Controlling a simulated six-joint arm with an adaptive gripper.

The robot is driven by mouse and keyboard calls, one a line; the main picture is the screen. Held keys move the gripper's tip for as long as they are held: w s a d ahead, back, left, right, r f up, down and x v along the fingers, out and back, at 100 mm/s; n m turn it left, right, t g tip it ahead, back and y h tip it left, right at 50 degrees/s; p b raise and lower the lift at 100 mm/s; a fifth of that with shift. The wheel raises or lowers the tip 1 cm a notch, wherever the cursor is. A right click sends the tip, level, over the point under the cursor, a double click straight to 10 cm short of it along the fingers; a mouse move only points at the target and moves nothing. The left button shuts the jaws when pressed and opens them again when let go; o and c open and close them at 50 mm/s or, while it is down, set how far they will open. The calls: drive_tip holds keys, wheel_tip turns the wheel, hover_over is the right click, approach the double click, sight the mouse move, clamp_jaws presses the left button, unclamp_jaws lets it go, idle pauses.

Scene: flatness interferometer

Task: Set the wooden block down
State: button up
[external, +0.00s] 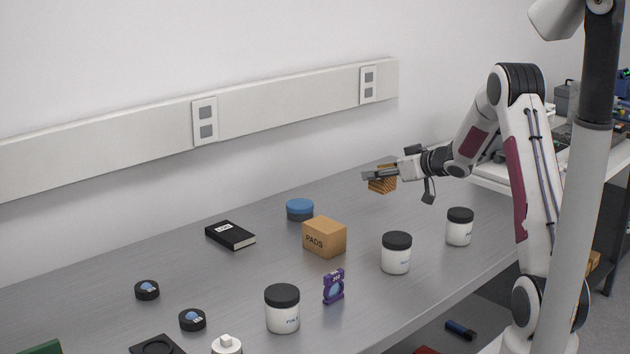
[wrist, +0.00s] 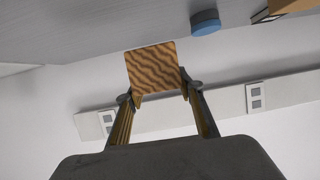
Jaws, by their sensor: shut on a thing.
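My gripper (external: 372,177) is at the far right part of the grey table, holding the wooden block (external: 384,184) by its sides. In the wrist view the block (wrist: 153,70) shows a brown wavy grain and sits between the two fingertips of my gripper (wrist: 158,94). The fingers touch it on its left and right. The block appears above the table top (external: 290,290); the exact gap under it is hard to tell.
A blue-lidded tub (external: 300,209), a PADS box (external: 324,238) and a black book (external: 230,235) stand left of the block. White jars with black lids (external: 396,254) (external: 459,228) stand in front. A wall rail (external: 290,98) runs behind. The table near the block is clear.

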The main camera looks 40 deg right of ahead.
drive_tip(key=w+a+n+g+y, duration=0.1)
drive_tip(key=w+a+n+y, duration=0.15)
drive_tip(key=a, duration=0.95)
drive_tip(key=w+a+n+y, duration=0.2)
drive_tip(key=a+y, duration=0.1)
drive_tip(key=a, duration=0.9)
drive_tip(key=s+a+n+g+y, duration=0.1)
drive_tip(key=s+a+n+y, duration=0.1)
drive_tip(key=a, duration=0.8)
drive_tip(key=s+a+n+g+y, duration=0.1)
drive_tip(key=s+a+n+g, duration=0.1)
drive_tip(key=a, duration=0.8)
drive_tip(key=shift+s+a+r+y, duration=0.3)
drive_tip(key=shift+s+r+y, duration=0.1)
drive_tip(key=shift+s, duration=0.5)
drive_tip(key=shift+f, duration=0.1)
drive_tip(key=shift+f, duration=3.05)
drive_tip(key=shift+f, duration=1.9)
drive_tip(key=shift+f, duration=0.15)
